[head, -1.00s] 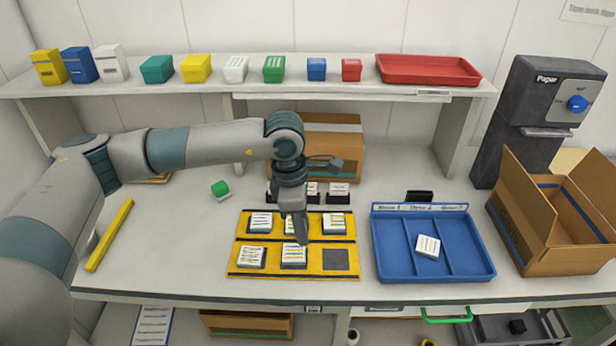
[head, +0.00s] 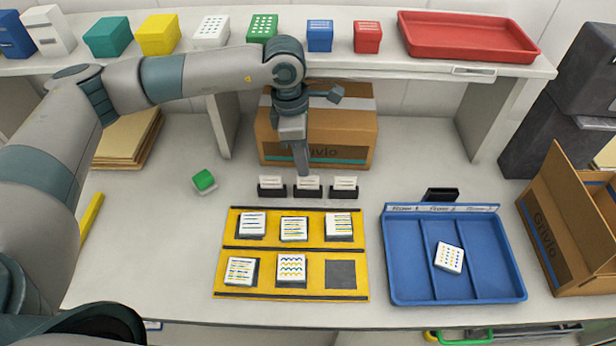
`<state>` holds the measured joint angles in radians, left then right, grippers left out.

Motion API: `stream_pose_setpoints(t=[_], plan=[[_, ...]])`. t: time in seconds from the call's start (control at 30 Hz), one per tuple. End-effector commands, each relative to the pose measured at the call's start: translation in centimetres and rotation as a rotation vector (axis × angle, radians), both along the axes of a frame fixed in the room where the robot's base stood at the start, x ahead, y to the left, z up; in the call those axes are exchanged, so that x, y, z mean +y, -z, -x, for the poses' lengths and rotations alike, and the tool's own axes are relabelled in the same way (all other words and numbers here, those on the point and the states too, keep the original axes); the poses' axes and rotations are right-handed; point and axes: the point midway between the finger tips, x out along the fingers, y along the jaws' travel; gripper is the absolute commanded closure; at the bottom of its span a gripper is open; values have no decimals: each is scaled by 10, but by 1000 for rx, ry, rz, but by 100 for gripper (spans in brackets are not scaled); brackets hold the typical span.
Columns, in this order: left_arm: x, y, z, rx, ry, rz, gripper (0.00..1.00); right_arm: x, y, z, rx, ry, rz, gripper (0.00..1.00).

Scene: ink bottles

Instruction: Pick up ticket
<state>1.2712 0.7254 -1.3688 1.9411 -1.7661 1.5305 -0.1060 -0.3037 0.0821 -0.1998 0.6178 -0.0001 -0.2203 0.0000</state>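Three small white cards, likely the tickets, stand in black holders in a row behind the yellow mat: a left card (head: 271,182), a middle card (head: 307,183) and a right card (head: 345,183). My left gripper (head: 303,170) points down at the middle card, its tip just above or behind that card's top edge. Its fingers overlap from this angle, so their gap is hidden. I cannot tell whether it touches the card. My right gripper is not in view.
The yellow mat (head: 291,248) holds several white patterned blocks and one empty dark square. A blue tray (head: 397,290) with one block (head: 449,257) stands right of it. A cardboard box (head: 350,138) is close behind the cards.

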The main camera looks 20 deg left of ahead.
Motion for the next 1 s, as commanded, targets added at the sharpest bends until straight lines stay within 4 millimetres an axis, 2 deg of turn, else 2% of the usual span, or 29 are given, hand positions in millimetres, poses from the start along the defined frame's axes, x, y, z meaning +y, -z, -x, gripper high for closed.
stream_pose_setpoints(t=[0.3, 0.6, 1.0], plan=[[0, 2, 0, 1, 0, -1, 73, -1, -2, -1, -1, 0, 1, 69], [-3, 22, -1, 0, 0, 0, 73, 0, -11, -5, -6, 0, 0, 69], [-4, 25, -2, 1, 0, 0, 73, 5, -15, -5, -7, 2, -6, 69]])
